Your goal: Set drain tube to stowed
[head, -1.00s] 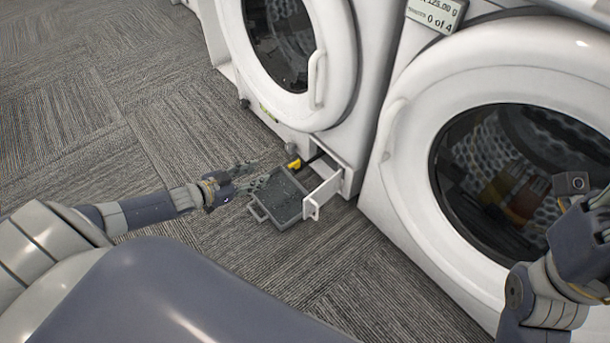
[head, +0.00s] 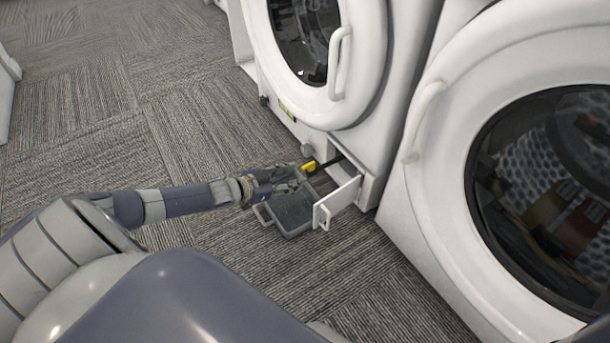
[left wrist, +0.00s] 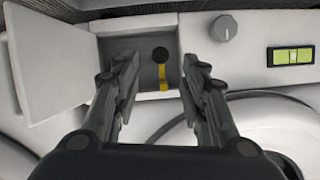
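The drain tube (head: 325,161) is thin and black with a yellow part (head: 309,167). It sticks out of the small open compartment at the foot of the left washing machine. In the left wrist view its round black end (left wrist: 160,55) and yellow part (left wrist: 163,77) show in the compartment. My left gripper (head: 297,176) is close to the yellow end, above the grey tray. In the left wrist view the gripper (left wrist: 160,72) is open, its fingers apart on both sides of the tube, with nothing visibly gripped. My right gripper is out of view.
The grey tray (head: 291,215) with a handle sits on the carpet under the opening. The white flap (head: 337,203) stands open beside it. A grey knob (left wrist: 223,28) and a green level (left wrist: 291,56) are near the compartment. A second machine (head: 440,165) stands to the right.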

